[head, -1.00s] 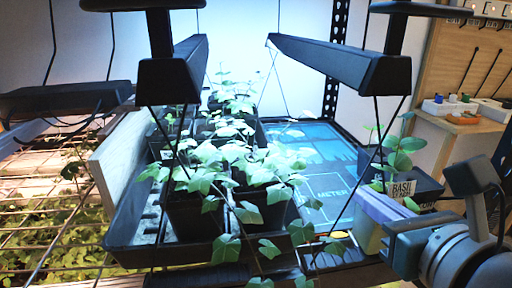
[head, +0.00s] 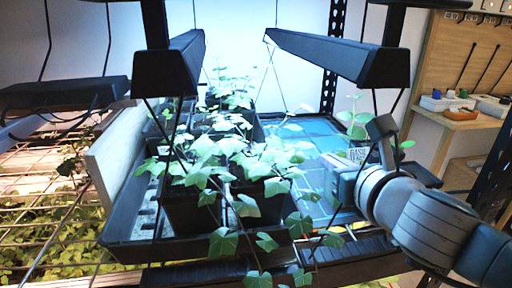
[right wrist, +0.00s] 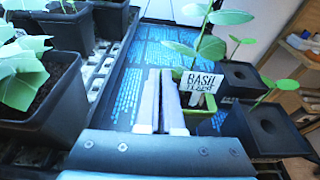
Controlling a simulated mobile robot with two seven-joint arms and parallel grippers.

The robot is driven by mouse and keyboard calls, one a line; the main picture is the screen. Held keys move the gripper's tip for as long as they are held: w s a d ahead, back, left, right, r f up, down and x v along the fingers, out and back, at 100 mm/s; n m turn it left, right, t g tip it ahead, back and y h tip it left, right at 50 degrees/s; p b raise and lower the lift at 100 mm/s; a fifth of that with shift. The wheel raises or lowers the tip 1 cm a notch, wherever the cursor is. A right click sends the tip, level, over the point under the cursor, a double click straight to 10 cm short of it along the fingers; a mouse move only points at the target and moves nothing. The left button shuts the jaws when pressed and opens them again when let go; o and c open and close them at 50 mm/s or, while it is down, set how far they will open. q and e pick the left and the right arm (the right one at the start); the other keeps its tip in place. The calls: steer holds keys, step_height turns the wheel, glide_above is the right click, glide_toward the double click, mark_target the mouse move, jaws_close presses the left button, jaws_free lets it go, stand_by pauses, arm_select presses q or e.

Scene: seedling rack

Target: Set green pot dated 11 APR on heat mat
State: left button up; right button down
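The green pot (right wrist: 208,122) carries a leafy seedling and a white label (right wrist: 198,82) reading BASIL with a date line, apparently 11 APR. In the head view the label (head: 357,155) shows above my right gripper (head: 342,182), which hides most of the pot. In the right wrist view the two pale fingers (right wrist: 160,105) are nearly together at the pot's near left side and appear to pinch its wall. The blue heat mat (head: 310,150) lies beneath and beyond; it also shows in the wrist view (right wrist: 165,62). My left gripper is not in view.
Dark pots of ivy-like plants stand in a black tray (head: 115,225) left of the mat. Dark square pots (right wrist: 270,125) stand at the right. Two black lamp bars (head: 340,58) hang overhead on thin cords. The mat's far part looks clear.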

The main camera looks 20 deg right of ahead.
steer(key=shift+f, duration=0.2)
steer(key=c, duration=1.1)
jaws_free()
steer(key=shift+r, duration=0.1)
